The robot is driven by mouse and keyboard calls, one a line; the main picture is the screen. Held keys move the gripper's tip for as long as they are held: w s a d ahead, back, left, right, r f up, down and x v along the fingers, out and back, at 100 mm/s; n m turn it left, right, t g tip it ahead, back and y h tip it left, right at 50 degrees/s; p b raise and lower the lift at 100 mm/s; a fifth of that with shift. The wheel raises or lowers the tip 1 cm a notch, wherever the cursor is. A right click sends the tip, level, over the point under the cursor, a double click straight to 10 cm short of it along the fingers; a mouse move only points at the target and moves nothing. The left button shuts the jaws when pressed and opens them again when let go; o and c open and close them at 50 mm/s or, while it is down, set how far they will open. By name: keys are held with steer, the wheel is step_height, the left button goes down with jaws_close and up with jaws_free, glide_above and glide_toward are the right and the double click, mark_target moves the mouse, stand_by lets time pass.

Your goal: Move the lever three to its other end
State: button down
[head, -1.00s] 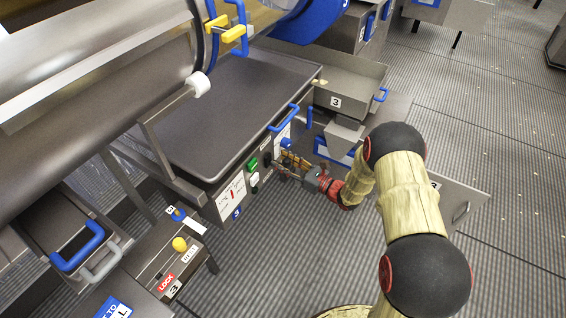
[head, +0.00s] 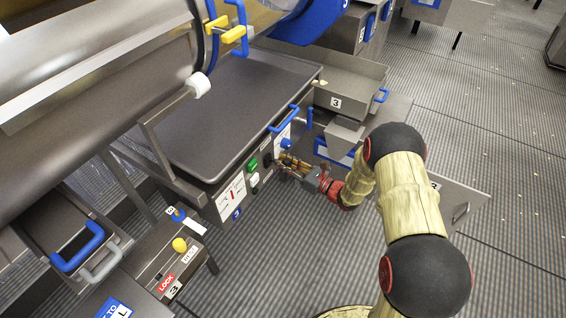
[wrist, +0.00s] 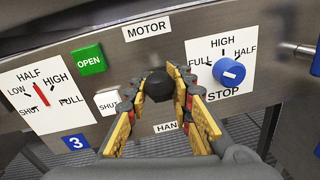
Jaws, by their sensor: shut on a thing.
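The lever's round black knob (wrist: 158,86) shows in the wrist view on the grey front panel of the unit marked 3. It sits between a MOTOR label (wrist: 147,28) above and a partly hidden label starting HAN (wrist: 166,127) below. My gripper (wrist: 161,90) is shut on this knob, with one yellow-padded finger on each side. The fingers hide the lever's shaft and most of its slot. In the head view my gripper (head: 282,162) is at the panel, where the knob is too small to make out clearly.
A green OPEN button (wrist: 89,60) and a white SHUT button (wrist: 107,101) are left of the lever. A blue dial (wrist: 229,72) is close on the right. A blue drawer handle (head: 284,118) juts out above. Open floor (head: 310,240) lies in front.

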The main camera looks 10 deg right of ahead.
stand_by(0.3)
steer(key=shift+w+a+r+p, duration=0.1)
steer(key=shift+w+r+p, duration=0.1)
steer(key=shift+r+p, duration=0.35)
steer(key=shift+a, duration=0.1)
steer(key=c, duration=1.6)
jaws_free()
steer(key=shift+f, duration=0.1)
steer(key=shift+o, duration=0.2)
steer(key=v, duration=1.2)
